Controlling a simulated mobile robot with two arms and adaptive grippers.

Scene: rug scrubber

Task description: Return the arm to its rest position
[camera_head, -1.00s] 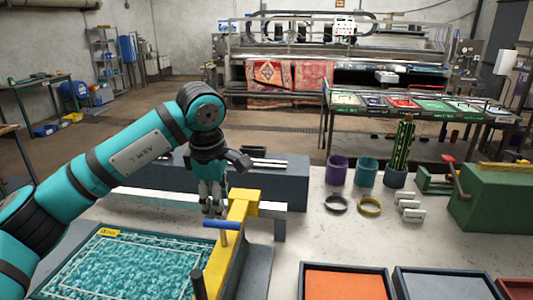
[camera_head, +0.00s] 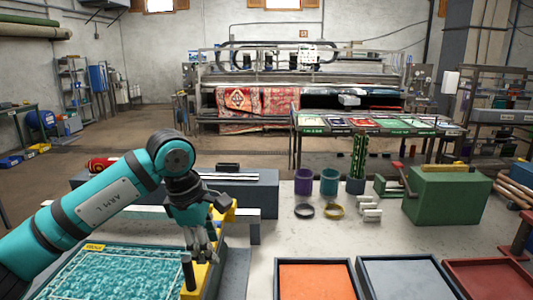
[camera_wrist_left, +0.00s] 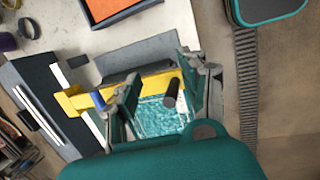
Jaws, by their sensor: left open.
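My left arm comes in from the left in the head view, bent at a raised elbow joint. My left gripper (camera_head: 201,246) points down over the yellow bar (camera_head: 228,211) of the scrubber frame, beside a dark upright handle (camera_head: 188,271). Its fingers are open with nothing between them. In the left wrist view the open fingers (camera_wrist_left: 160,92) spread above the yellow bar (camera_wrist_left: 90,97), the dark handle (camera_wrist_left: 171,92) and the teal rug (camera_wrist_left: 160,120). The teal patterned rug (camera_head: 110,275) lies at the lower left in the head view. My right gripper does not show.
Orange (camera_head: 316,281), grey (camera_head: 405,278) and red (camera_head: 490,280) trays line the table's front right. A purple cup (camera_head: 303,181), a teal cup (camera_head: 329,182) and a green machine (camera_head: 446,194) stand behind. A dark long box (camera_head: 245,192) sits behind the gripper.

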